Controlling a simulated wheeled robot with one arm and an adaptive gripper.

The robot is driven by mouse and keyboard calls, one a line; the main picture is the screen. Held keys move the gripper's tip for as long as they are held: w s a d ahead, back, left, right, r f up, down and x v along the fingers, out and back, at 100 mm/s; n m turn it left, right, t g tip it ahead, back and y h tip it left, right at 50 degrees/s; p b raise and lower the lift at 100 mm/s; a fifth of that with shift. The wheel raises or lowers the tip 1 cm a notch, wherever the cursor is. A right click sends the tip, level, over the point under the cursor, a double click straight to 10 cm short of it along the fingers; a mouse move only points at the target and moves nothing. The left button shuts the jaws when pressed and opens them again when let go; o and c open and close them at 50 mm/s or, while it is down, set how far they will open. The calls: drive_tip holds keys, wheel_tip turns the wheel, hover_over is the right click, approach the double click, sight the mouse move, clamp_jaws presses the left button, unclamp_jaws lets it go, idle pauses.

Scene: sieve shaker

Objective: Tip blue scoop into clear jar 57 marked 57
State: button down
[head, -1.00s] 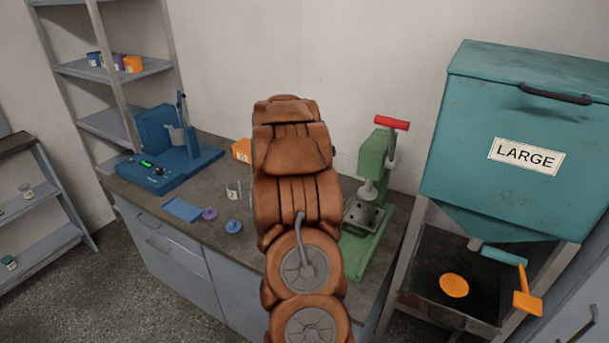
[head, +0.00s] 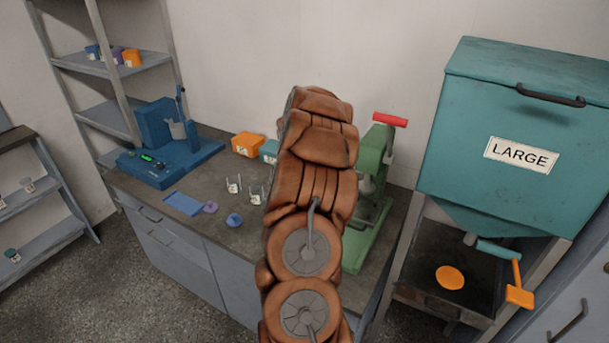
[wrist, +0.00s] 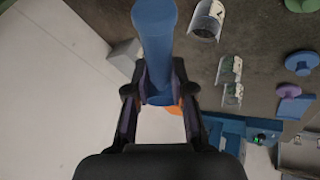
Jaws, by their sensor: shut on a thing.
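My gripper (wrist: 157,92) is shut on the blue scoop (wrist: 154,40) in the wrist view. The scoop points toward the top of that view; whether it holds anything does not show. Three clear jars show there: one near the top (wrist: 206,20), one lower (wrist: 230,69) and one just below that (wrist: 232,95). The scoop is left of them and apart from them in the picture. Two small clear jars (head: 234,184) (head: 257,195) stand on the counter in the head view. Their labels are too small to read, so I cannot tell which is 57. My arm hides the gripper and scoop in the head view.
A blue lid (head: 234,220), a purple lid (head: 210,207) and a blue mat (head: 183,204) lie on the counter (head: 200,238). A green press (head: 368,200) is right of my arm.

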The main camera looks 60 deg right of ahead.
drive_tip(key=shift+w+r, duration=0.15)
drive_tip(key=shift+r, duration=0.1)
drive_tip(key=shift+y, duration=0.4)
drive_tip(key=shift+f, duration=0.1)
drive_tip(key=shift+d+r+m+t+y, duration=0.1)
drive_tip(key=shift+r+m+t+y, duration=0.15)
drive_tip(key=shift+t+y, duration=0.2)
drive_tip(key=shift+s+t+y, duration=0.2)
drive_tip(key=shift+t+y, duration=0.05)
drive_tip(key=shift+y, duration=0.4)
drive_tip(key=shift+w, duration=0.1)
